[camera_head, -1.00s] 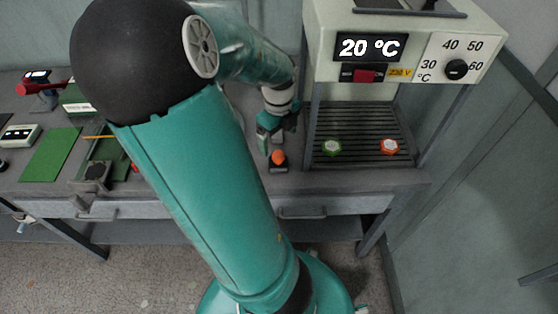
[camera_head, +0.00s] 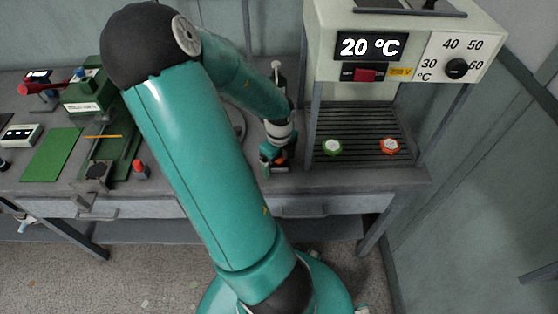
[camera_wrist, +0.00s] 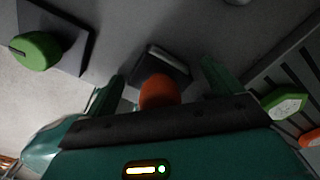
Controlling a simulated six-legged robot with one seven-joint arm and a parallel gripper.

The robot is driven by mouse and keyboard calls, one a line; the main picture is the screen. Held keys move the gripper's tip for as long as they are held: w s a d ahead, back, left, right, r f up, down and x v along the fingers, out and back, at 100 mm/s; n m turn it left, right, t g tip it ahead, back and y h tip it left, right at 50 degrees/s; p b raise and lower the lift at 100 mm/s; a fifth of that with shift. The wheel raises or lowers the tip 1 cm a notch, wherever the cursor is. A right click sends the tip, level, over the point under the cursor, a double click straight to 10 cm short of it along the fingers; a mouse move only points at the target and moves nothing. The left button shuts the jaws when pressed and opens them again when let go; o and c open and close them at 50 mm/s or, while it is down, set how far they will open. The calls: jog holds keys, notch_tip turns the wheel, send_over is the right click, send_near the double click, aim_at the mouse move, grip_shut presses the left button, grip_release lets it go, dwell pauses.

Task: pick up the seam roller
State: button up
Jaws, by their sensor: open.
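An orange rounded piece with a dark block beside it, which looks like the seam roller, is in the wrist view (camera_wrist: 158,92). It lies between the two fingers of my gripper (camera_wrist: 160,84). My gripper is open, with one green finger on each side and gaps visible. In the head view my gripper (camera_head: 272,166) is low over the bench, left of the press. Only a bit of the orange piece (camera_head: 281,155) shows there, mostly hidden by my gripper. I cannot tell whether the fingers touch it.
The press (camera_head: 325,78) reads 20 °C and stands close on the right. A red-topped item (camera_head: 140,168) and a green mat (camera_head: 52,155) are on the left bench.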

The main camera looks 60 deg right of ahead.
jog(key=c, duration=1.2)
jog(key=shift+o, duration=0.2)
jog(key=shift+r, duration=0.4)
notch_tip(320, 180, up, 2)
jog(key=shift+w+r, duration=0.1)
jog(key=shift+r, duration=0.05)
jog(key=w+a+r, duration=0.2)
jog(key=a+r, duration=0.8)
jog(key=a, duration=0.3)
jog(key=shift+w+a, duration=0.3)
jog(key=shift+a, duration=0.05)
